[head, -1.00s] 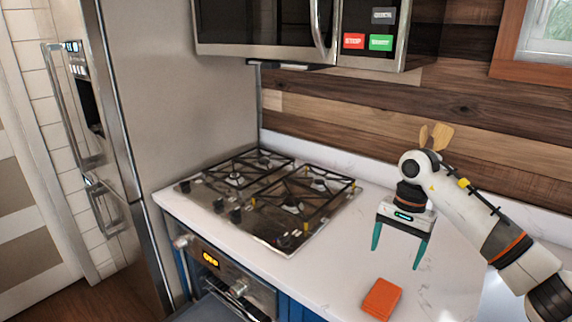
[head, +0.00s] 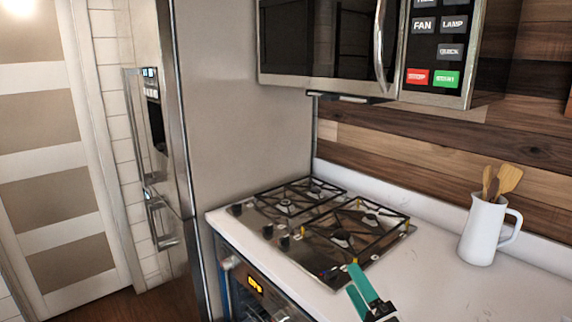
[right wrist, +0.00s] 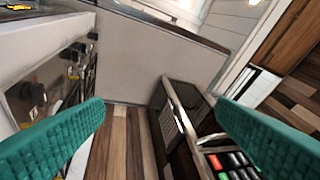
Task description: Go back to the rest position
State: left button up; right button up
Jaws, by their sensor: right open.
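My right gripper (head: 358,285) is low in the head view, in front of the cooktop's front right corner. Its teal fingers are seen nearly edge-on there. In the right wrist view the two teal fingers stand wide apart with nothing between them (right wrist: 160,125), so it is open and empty. Most of my right arm is out of the head view. My left gripper is not in view.
A gas cooktop (head: 322,228) is set in the white counter (head: 440,275). A white jug (head: 483,232) with wooden utensils stands at the right. A microwave (head: 330,45) hangs above, and a steel fridge (head: 245,130) stands left. Counter between cooktop and jug is clear.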

jog(key=s+d+f+m+g+h, duration=0.4)
jog(key=s+f+m+h, duration=0.1)
jog(key=f+m, duration=0.35)
jog(key=s+d+f+m+g+h, duration=0.4)
jog(key=s+f+m+h, duration=0.1)
jog(key=f+m, duration=0.35)
jog(key=s+f+m+g+y, duration=0.1)
jog(key=s+f+m+g, duration=0.25)
jog(key=s, duration=0.55)
jog(key=s+f+m+g+y, duration=0.1)
jog(key=s+f+m+g, duration=0.3)
jog(key=s, duration=0.5)
notch_tip(320, 180, down, 27)
jog(key=s+n+g, duration=0.1)
jog(key=g, duration=0.1)
jog(key=s+d+f+g, duration=0.1)
jog(key=s+d+f, duration=0.1)
jog(key=s+f, duration=1.3)
jog(key=shift+s+h, duration=0.3)
jog(key=shift+s, duration=0.35)
